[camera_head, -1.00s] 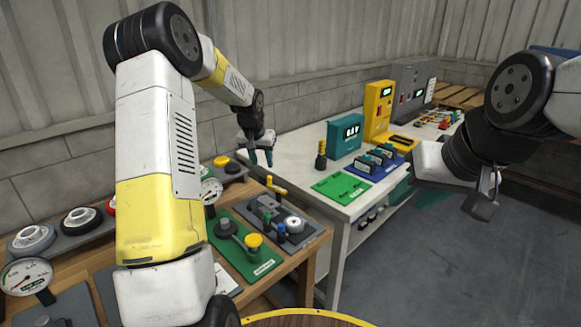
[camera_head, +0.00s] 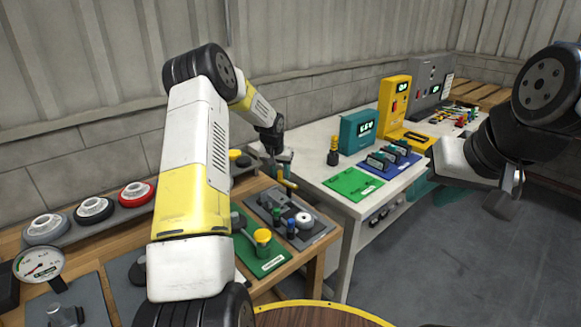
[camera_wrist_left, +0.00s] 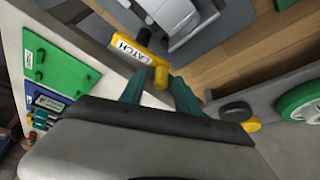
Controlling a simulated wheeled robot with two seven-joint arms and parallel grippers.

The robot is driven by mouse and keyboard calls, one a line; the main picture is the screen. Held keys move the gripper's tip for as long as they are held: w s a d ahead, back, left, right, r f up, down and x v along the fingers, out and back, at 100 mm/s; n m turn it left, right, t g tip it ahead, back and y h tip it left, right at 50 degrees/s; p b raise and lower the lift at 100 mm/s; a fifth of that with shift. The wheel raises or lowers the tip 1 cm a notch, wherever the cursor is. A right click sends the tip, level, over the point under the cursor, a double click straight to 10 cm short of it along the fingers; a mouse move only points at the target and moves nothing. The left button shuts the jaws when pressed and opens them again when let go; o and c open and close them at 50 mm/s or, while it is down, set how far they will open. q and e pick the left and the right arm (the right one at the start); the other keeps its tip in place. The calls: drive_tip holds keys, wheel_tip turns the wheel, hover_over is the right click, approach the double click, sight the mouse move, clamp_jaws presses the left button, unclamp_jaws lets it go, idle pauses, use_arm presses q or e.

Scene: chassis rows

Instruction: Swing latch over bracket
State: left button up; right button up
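The yellow latch (camera_head: 287,183) stands at the back edge of a grey plate (camera_head: 318,232) on the wooden bench. In the left wrist view the latch (camera_wrist_left: 140,49) carries a white label reading LATCH. My left gripper (camera_head: 284,164) is just above and behind the latch. In the left wrist view my left gripper's teal fingers (camera_wrist_left: 158,92) are apart, with the latch's yellow end between or just beyond their tips; I cannot tell whether they touch it. I cannot make out which part of the fixture is the bracket. My right gripper (camera_head: 505,195) hangs at the right, its fingers unclear.
A white table (camera_head: 350,208) to the right holds a green panel (camera_head: 352,182), a teal box (camera_head: 357,132) and a yellow machine (camera_head: 395,100). Round dials (camera_head: 94,209) line the left.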

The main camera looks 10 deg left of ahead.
use_arm(q)
clamp_jaws()
drive_tip(key=shift+s, duration=0.1)
drive_tip(key=n, duration=0.1)
drive_tip(key=s+n+y, duration=0.1)
drive_tip(key=n, duration=0.1)
drive_tip(key=n+y, duration=0.1)
drive_tip(key=n, duration=0.1)
drive_tip(key=shift+s+a, duration=0.1)
drive_tip(key=shift+s, duration=0.25)
drive_tip(key=n, duration=0.1)
drive_tip(key=s+n+g+y, duration=0.1)
drive_tip(key=n, duration=0.1)
drive_tip(key=shift+s+n, duration=0.15)
drive_tip(key=shift+n, duration=0.15)
drive_tip(key=n, duration=0.1)
drive_tip(key=s+n+y, duration=0.1)
drive_tip(key=n+g, duration=0.1)
drive_tip(key=n, duration=0.1)
drive_tip(key=shift+s+d, duration=0.2)
drive_tip(key=shift+d, duration=0.1)
drive_tip(key=shift+s+d+n+g+y, duration=0.2)
drive_tip(key=shift+n+g, duration=0.15)
drive_tip(key=shift+n, duration=0.5)
drive_tip(key=shift+s+d+n+g+y, duration=0.1)
drive_tip(key=shift+s+d+n+g, duration=0.2)
drive_tip(key=shift+n, duration=0.55)
drive_tip(key=shift+a, duration=0.1)
